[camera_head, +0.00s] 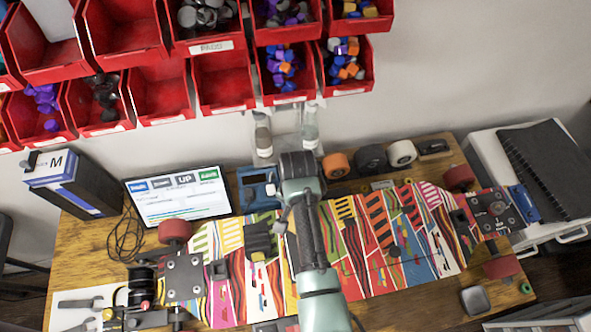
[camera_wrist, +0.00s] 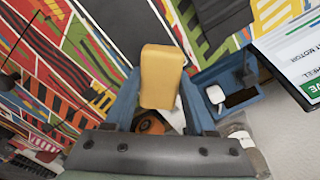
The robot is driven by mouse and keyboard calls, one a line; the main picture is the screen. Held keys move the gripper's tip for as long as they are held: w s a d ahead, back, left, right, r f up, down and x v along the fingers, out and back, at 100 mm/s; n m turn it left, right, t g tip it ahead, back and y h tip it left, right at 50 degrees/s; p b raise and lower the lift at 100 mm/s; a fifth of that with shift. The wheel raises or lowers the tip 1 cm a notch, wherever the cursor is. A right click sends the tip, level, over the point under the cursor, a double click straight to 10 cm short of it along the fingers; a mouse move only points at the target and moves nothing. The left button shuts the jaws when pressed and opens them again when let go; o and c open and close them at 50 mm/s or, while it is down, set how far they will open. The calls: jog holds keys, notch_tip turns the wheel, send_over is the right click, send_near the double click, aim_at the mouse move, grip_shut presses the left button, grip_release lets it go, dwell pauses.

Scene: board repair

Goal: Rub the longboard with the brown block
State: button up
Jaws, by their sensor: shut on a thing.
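The longboard (camera_head: 355,245) lies upside down across the workbench, its striped, many-coloured underside up, with trucks and red wheels at both ends. Its coloured surface also fills the upper left of the wrist view (camera_wrist: 60,50). My gripper (camera_wrist: 160,88) is shut on a yellowish-tan block (camera_wrist: 162,65), the only block seen in the jaws. The block sticks out past the blue fingers, over the board's edge area in the wrist view. I cannot tell whether it touches the board.
A monitor (camera_head: 178,196) and a blue device (camera_head: 258,188) stand behind the board. Loose wheels (camera_head: 370,158) and glass bottles (camera_head: 310,127) line the bench's back. Red parts bins (camera_head: 222,82) hang above.

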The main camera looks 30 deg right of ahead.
jog(key=shift+s+r+p, duration=0.2)
jog(key=shift+r+p, duration=0.45)
jog(key=shift+r, duration=0.55)
notch_tip(320, 180, up, 2)
jog(key=shift+w+p, duration=0.15)
jog(key=shift+p, duration=0.9)
jog(key=shift+r+p, duration=0.45)
jog(key=shift+r, duration=0.15)
